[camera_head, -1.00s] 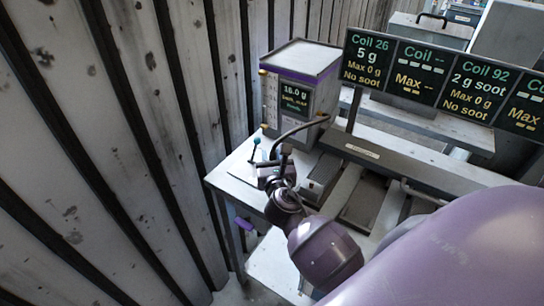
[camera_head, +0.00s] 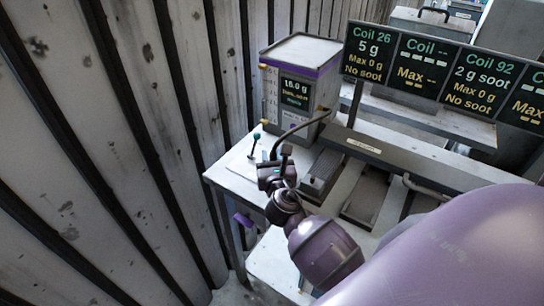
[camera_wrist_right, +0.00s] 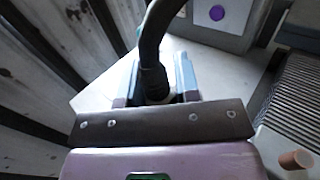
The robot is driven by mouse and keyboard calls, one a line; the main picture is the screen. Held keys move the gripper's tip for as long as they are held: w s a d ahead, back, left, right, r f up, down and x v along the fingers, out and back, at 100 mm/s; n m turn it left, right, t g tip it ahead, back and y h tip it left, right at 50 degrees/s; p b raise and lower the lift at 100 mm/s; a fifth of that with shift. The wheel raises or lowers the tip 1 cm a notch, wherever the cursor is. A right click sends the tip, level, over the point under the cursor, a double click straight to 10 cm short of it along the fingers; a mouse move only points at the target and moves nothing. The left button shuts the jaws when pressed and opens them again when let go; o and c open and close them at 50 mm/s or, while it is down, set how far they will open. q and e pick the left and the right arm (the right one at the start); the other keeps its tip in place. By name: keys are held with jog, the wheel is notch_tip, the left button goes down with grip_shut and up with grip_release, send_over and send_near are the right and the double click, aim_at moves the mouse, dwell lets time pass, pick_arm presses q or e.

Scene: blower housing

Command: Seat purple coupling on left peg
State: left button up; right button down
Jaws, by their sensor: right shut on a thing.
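My right gripper (camera_head: 270,168) is low over the left end of the white bench, and in the right wrist view its fingers (camera_wrist_right: 158,95) are shut around the end of a dark hose (camera_wrist_right: 150,50). The hose (camera_head: 300,127) arches from the grey box down to the gripper. A coupling on the held end is hidden between the fingers, so I cannot confirm its colour. A thin upright with a blue top (camera_head: 255,137) stands just left of the gripper; I cannot tell whether it is the left peg. My left gripper is not in view.
The grey box (camera_head: 298,52) with a purple band and a display stands behind the gripper. A ribbed grey block (camera_head: 322,172) lies to its right. A small purple piece (camera_head: 243,219) shows below the bench edge. A corrugated wall (camera_head: 90,150) bounds the left.

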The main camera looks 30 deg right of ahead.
jog(key=shift+f, duration=0.3)
jog(key=c, duration=0.8)
grip_release()
jog(key=shift+o, duration=0.2)
jog(key=b+v, duration=0.1)
jog(key=v, duration=1)
